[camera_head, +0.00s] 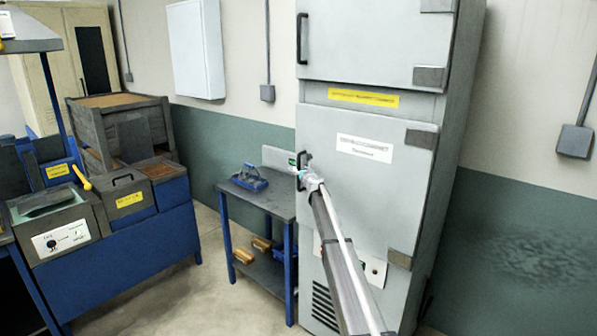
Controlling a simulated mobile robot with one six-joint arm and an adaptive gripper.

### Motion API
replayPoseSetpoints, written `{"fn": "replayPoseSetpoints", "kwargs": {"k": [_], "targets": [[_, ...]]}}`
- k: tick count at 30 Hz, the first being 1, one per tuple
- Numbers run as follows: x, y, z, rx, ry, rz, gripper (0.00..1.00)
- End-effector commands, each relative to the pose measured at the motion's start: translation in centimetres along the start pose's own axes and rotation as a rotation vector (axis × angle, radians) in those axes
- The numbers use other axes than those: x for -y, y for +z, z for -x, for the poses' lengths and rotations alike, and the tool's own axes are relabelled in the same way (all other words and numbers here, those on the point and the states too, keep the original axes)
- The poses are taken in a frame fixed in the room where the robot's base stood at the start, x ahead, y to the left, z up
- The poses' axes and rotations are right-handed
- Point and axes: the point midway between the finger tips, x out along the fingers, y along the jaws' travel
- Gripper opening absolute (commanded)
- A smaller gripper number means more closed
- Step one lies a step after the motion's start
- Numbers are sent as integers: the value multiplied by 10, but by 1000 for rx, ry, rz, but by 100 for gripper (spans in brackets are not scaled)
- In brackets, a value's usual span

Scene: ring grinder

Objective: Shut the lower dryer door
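The tall grey dryer cabinet (460,90) stands against the wall, right of centre. Its lower door (385,190) has a white label, hinges on the right and a dark handle (302,158) on the left edge. The door looks flush or nearly flush with the cabinet; I see no clear gap. My gripper (301,179) is at the handle, at the door's left edge. My arm crosses in front of the door's lower part. The fingers are too small and partly hidden, so I cannot tell their opening or whether they touch the handle.
The upper door (375,40) looks closed, above a yellow label (363,98). A small blue-legged table (270,200) with a blue tool (249,178) stands close to the cabinet's left. A blue workbench (130,245) is further left. Some floor (205,295) between them is clear.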

Motion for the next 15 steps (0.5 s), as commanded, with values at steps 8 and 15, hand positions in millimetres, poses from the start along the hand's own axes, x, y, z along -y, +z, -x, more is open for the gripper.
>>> {"fn": "replayPoseSetpoints", "kwargs": {"k": [8,15], "targets": [[-6,0,1,0,5,1,59],[-10,0,2,0,8,1,59]]}}
